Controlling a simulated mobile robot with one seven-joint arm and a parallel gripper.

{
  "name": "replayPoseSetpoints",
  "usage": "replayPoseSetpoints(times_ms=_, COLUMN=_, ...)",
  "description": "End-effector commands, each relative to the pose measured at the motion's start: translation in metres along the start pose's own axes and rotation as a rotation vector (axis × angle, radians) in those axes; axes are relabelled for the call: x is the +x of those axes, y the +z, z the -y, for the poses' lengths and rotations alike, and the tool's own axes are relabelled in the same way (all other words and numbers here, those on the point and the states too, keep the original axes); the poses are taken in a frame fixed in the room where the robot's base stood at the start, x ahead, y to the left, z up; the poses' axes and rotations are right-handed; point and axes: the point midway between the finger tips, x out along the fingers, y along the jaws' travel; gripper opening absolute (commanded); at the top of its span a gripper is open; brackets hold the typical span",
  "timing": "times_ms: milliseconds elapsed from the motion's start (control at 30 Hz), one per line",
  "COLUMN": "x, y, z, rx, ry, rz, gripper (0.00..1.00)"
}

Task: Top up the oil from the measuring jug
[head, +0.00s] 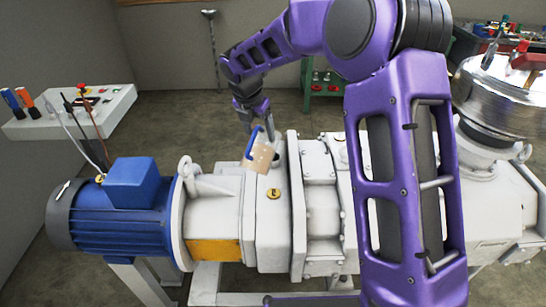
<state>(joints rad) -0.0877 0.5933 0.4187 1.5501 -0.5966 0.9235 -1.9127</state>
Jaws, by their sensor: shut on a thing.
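My gripper (250,126) hangs above the middle of the vacuum pump (268,225) and is shut on the measuring jug (259,157). The jug is small and tan, with a blue handle at its upper left. It looks tilted, and its contents cannot be made out. It appears over the pump's white casing; whether it touches the casing is unclear. A yellow round cap (273,193) with a dark mark is on the casing, just below the jug in the picture. Whether a filler opening lies behind the jug is hidden.
A blue motor (120,210) forms the pump's left end. A white control box (75,108) with cables stands at left. A shiny metal cylinder (498,95) stands at right. My purple arm hides the pump's right part. Grey floor is open behind the pump.

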Motion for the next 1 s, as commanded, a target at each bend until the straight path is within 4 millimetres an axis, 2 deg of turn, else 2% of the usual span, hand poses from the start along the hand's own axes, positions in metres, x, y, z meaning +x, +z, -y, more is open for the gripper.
replayPoseSetpoints(times_ms=1000, x=0.0001, y=0.0022, z=-0.0005, rx=0.001, ry=0.000, rz=-0.028, gripper=0.00)
